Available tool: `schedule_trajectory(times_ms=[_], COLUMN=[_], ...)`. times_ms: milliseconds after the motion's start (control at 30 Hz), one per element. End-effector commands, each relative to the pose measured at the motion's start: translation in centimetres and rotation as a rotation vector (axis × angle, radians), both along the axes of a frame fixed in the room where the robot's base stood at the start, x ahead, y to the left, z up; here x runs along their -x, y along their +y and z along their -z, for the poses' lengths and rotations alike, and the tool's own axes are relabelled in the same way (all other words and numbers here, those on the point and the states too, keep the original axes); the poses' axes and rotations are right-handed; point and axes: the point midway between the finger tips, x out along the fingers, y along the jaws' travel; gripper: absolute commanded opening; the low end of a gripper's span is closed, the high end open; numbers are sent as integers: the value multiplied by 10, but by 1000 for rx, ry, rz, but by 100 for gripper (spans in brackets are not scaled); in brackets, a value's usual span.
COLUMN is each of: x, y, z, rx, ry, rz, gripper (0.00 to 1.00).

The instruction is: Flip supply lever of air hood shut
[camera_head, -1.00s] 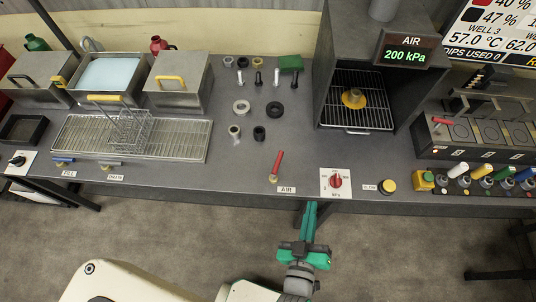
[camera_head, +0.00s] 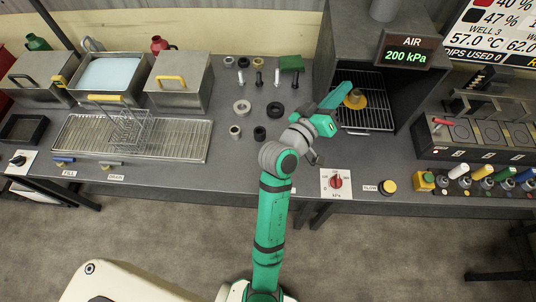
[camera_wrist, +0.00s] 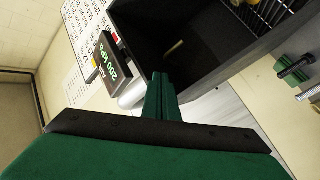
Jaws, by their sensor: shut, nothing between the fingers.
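The air hood (camera_head: 340,45) is a dark grey box at the back right of the bench, with a wire rack and a yellow piece (camera_head: 354,99) inside. Its display (camera_head: 405,50) reads 200 kPa. The hood (camera_wrist: 180,40) and display (camera_wrist: 108,58) also show, tilted, in the wrist view. The red supply lever by the AIR label is hidden behind my arm in the head view and does not show in the wrist view. My green gripper (camera_head: 341,92) is shut and empty, held above the bench at the hood's open front. Its shut fingers (camera_wrist: 161,95) point toward the hood.
A red kPa knob (camera_head: 337,181) and a yellow flow button (camera_head: 389,186) line the front edge. Loose rings and bolts lie behind my arm. A draining rack (camera_head: 180,140) and steel tanks fill the left. Coloured-handled valves (camera_head: 485,172) stand at the right.

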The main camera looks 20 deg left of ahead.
Motion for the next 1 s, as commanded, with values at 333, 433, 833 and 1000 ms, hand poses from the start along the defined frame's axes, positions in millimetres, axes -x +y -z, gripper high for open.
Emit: schedule_trajectory(times_ms=[333,433,833,1000], x=[3,15,116,157], y=[50,72,190,224], z=[7,22,102,120], rx=[-249,-321,-527,-546], ry=[162,250,724,871], rz=[195,241,365,386], gripper=[0,0,0,0])
